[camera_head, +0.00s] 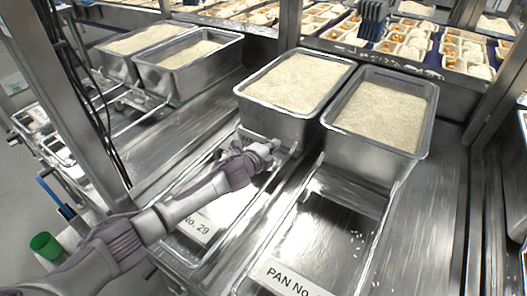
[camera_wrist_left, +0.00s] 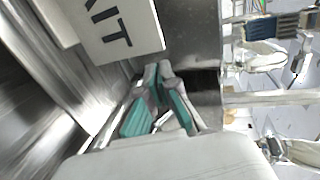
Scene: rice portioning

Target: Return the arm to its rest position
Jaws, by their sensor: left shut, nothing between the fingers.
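My left arm (camera_head: 180,205) reaches in from the lower left in the head view. Its gripper (camera_head: 272,148) is in front of a metal pan of rice (camera_head: 295,82), near the pan's lower front wall. In the left wrist view the gripper (camera_wrist_left: 160,90) shows teal-padded fingers drawn together at the tips, with nothing between them. A white label with black letters (camera_wrist_left: 118,30) is close beside the fingers. Whether the fingers touch the pan cannot be told. My right gripper is not in view.
A second rice pan (camera_head: 380,112) stands to the right. Two more rice pans (camera_head: 190,62) stand at the left. Shallow metal trays with labels such as "PAN No." (camera_head: 290,280) lie in front. A metal post (camera_head: 290,25) rises behind. Filled food trays (camera_head: 408,45) line the back.

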